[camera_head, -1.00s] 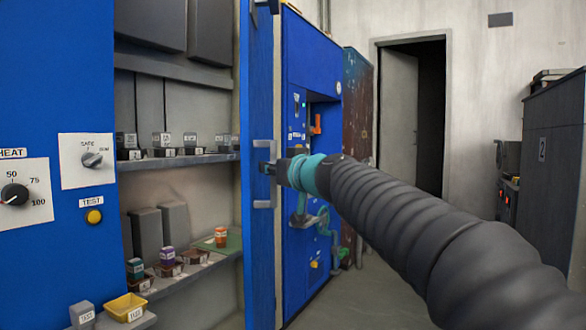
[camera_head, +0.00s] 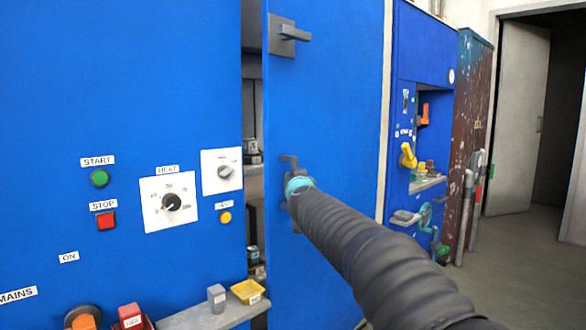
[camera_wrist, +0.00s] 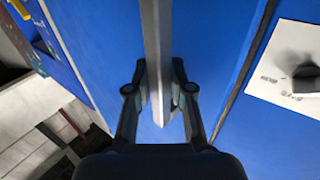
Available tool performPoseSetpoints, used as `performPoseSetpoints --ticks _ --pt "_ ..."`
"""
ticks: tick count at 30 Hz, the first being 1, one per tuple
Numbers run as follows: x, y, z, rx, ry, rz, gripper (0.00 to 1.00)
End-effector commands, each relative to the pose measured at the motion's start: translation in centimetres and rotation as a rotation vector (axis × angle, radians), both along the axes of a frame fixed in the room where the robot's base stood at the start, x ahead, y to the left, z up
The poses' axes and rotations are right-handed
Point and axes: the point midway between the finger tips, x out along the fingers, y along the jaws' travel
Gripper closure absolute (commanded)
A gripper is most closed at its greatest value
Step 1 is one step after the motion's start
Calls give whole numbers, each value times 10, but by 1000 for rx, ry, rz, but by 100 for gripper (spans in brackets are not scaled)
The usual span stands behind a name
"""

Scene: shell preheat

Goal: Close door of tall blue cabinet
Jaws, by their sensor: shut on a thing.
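The blue cabinet door (camera_head: 335,110) stands nearly shut in the head view. A narrow dark gap (camera_head: 252,100) at its left edge still shows some shelf contents. The door's grey pull handle (camera_head: 289,160) is mostly hidden behind my gripper (camera_head: 292,185). In the wrist view the handle (camera_wrist: 157,50) is a grey bar running between the two fingers of my gripper (camera_wrist: 160,105), which is shut on it. A separate grey lever latch (camera_head: 288,38) sits higher on the door.
Left of the gap is a blue panel (camera_head: 120,60) with a heat dial (camera_head: 171,202) and buttons. A small ledge (camera_head: 205,318) with a yellow bin (camera_head: 248,291) juts out below. A blue machine (camera_head: 424,45) stands to the right, with open floor (camera_head: 510,270) beyond.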

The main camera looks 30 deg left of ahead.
Motion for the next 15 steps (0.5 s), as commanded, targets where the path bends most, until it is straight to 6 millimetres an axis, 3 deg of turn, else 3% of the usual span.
performPoseSetpoints --ticks 1,15 --pt "4 -2 9 7 -2 -17 100" --pt "6 5 3 -2 3 -45 100"
